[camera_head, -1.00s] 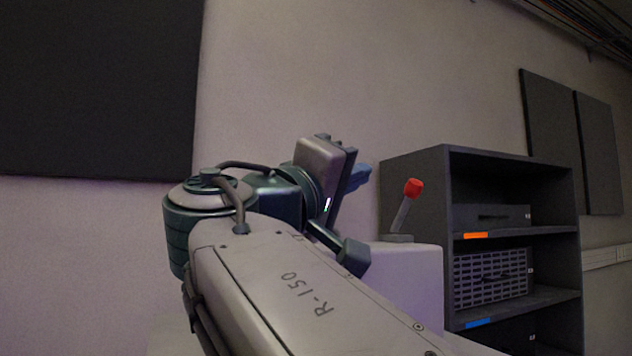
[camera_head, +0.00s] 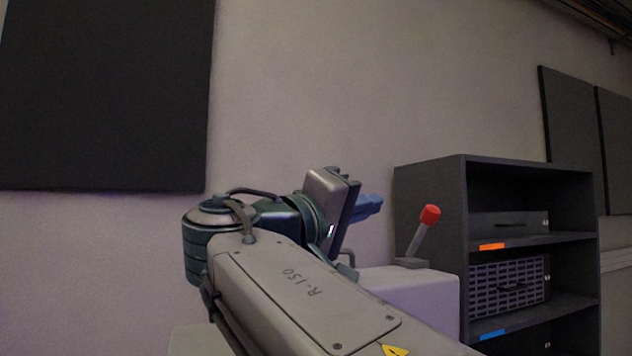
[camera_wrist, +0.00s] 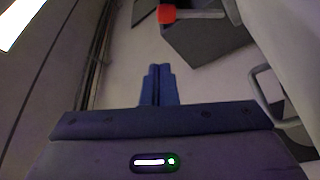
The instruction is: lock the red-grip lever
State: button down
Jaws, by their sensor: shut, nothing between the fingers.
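The lever (camera_head: 418,237) has a grey shaft and a red grip (camera_head: 430,215). It stands on a dark base on top of a pale cabinet (camera_head: 425,290) and tilts up to the right. My gripper (camera_head: 372,206) is left of the lever in the head view, apart from it, with blue fingers. In the wrist view, the fingers of my gripper (camera_wrist: 156,72) are together and empty. The red grip (camera_wrist: 167,14) shows at the top edge there, beyond the fingertips.
Dark panels (camera_head: 105,95) hang on the wall. A grey handle (camera_wrist: 268,90) shows at the right of the wrist view. The wall space above the lever is clear.

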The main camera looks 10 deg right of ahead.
jog(key=shift+w+a+r+m+g+p, duration=0.2)
jog(key=shift+w+g+p, duration=0.6)
jog(key=shift+p, duration=0.65)
jog(key=shift+w+d+r+m+g+p, duration=0.2)
jog(key=shift+w+g+p, duration=0.4)
jog(key=shift+w+p, duration=0.6)
jog(key=shift+w+a+r+m+g+p, duration=0.1)
jog(key=shift+w+m+g+p, duration=0.4)
jog(key=shift+p, duration=1.15)
jog(key=shift+w, duration=0.2)
jog(key=p, duration=0.3)
send_over(420, 231)
jog(key=w, duration=0.4)
jog(key=shift+s+a+f, duration=0.2)
jog(key=shift+s+a, duration=0.05)
jog(key=shift+s, duration=0.35)
jog(key=shift+s+a+f, duration=0.2)
jog(key=shift+s+a, duration=0.05)
jog(key=shift+s, duration=0.4)
jog(key=shift+s+a+f, duration=0.2)
jog(key=shift+s+a, duration=0.05)
jog(key=shift+s, duration=0.35)
